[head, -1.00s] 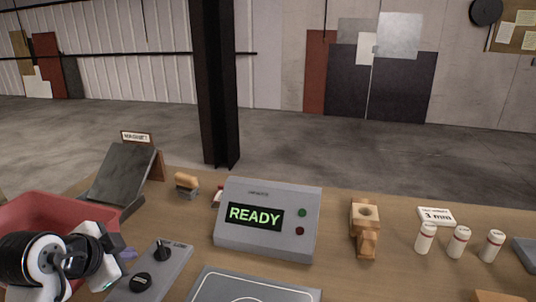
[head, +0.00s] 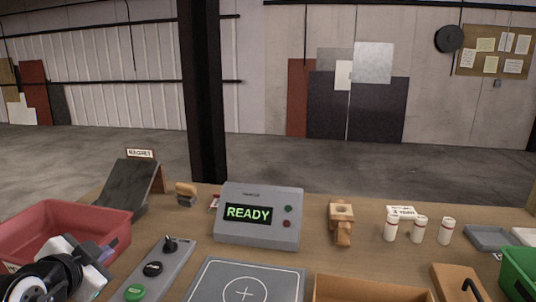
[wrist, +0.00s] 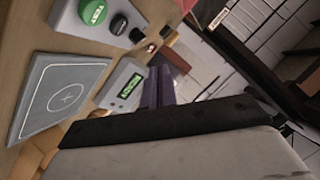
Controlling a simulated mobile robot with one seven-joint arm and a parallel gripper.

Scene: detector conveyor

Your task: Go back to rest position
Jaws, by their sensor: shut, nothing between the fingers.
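My gripper (head: 108,248) is at the lower left of the head view, beside the right end of the red bin and left of the switch panel. Its purple fingers also show in the wrist view (wrist: 158,86), close together with nothing between them. My arm enters from the bottom left corner and hides part of the bin. The grey detector box (head: 258,218) stands upright mid-table with a green READY display; it also appears, tilted, in the wrist view (wrist: 124,86).
The red bin (head: 105,216) is at left, the switch panel (head: 172,262) right of my gripper. A grey pad (head: 215,272) lies in front. A wooden stand (head: 341,212), several white bottles (head: 391,229), a brown tray (head: 340,282) and a green bin (head: 520,262) are rightward.

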